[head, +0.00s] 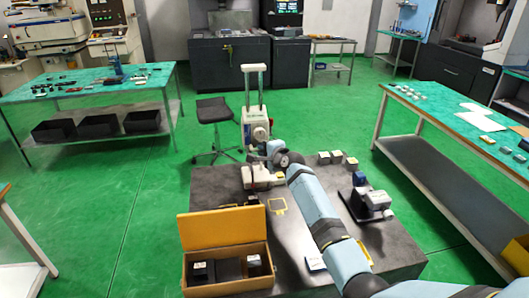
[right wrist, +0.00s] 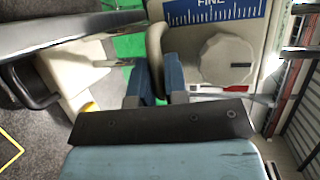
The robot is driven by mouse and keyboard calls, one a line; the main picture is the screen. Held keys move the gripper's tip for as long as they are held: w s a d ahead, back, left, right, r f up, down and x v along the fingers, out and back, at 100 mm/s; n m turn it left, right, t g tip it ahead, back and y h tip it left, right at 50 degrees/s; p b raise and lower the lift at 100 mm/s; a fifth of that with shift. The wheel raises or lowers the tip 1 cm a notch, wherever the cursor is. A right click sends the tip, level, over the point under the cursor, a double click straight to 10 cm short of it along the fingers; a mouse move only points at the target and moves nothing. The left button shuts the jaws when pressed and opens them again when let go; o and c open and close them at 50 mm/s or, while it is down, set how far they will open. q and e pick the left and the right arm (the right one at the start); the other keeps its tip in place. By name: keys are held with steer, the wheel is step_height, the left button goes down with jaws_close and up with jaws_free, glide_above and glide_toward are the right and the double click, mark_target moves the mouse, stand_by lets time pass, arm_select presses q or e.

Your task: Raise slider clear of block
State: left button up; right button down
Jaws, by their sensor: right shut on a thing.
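The height gauge stands on the dark granite plate (head: 225,188), with two upright columns (head: 254,85) and a pale slider (head: 250,128) partway up. In the right wrist view the slider (right wrist: 245,18) carries a blue "FINE" scale and a round pale knob (right wrist: 226,60). My right gripper (right wrist: 158,82) is shut on a beige curved handle (right wrist: 155,42) beside that scale. In the head view the right gripper (head: 275,153) is small, at the slider's lower right. I cannot make out which block lies under the slider, or any gap there. My left gripper is not in view.
An open yellow case (head: 222,228) with dark blocks sits at the plate's front left. Small pale-topped blocks (head: 336,158) stand at the back right, and a black-and-white instrument (head: 372,203) at the right. Benches (head: 75,84) flank the plate, with green floor between.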

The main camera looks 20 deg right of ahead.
steer(key=c, duration=1.5)
jaws_free()
steer(key=shift+o, duration=0.2)
steer(key=b+v, duration=0.1)
steer(key=v, duration=1.2)
steer(key=shift+s, duration=0.4)
steer(key=shift+f, duration=0.1)
